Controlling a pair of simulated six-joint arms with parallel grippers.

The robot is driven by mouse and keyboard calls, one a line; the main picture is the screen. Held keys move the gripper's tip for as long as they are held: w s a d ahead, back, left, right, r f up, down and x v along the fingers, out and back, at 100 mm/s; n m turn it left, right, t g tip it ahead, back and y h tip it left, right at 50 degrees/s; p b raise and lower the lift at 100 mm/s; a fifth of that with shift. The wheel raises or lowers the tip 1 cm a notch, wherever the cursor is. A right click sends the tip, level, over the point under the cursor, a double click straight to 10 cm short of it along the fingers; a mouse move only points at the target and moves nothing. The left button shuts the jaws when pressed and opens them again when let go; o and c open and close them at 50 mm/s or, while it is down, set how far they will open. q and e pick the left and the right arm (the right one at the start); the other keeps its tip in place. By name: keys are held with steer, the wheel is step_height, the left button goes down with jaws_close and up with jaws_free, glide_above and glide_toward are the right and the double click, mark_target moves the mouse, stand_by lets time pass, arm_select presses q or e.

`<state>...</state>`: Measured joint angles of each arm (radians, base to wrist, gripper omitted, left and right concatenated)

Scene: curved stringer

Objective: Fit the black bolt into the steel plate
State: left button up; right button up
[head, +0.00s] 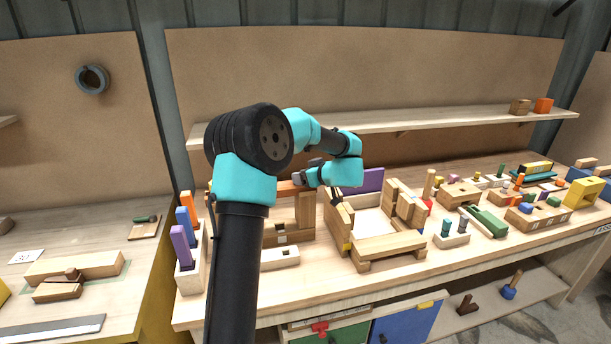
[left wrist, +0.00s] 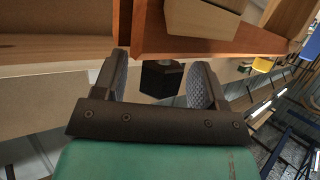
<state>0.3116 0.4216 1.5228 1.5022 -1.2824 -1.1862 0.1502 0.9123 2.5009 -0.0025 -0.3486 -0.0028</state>
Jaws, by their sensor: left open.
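My left gripper (head: 299,178) is at the reddish-brown beam of a wooden frame (head: 306,215) on the bench. In the left wrist view, my left gripper (left wrist: 156,76) is open. A black block-shaped piece (left wrist: 160,79), which looks like the black bolt, sits between its two fingers, with gaps on both sides. A small grey part shows at the top of this piece, near the reddish-brown beam (left wrist: 215,46). I cannot clearly make out the steel plate in either view. The bolt is too small or hidden in the head view. My right gripper is not in view.
A rack with purple, blue and orange blocks (head: 190,279) stands left of my arm. A wooden box frame (head: 390,246) is close on the right. Several small toys fill the bench's right side. A grey flat strip (head: 55,329) lies on the left bench.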

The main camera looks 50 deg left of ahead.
arm_select(q)
steer(key=v, duration=1.7)
steer(key=shift+d, duration=0.15)
steer(key=shift+r, duration=0.1)
stand_by(0.4)
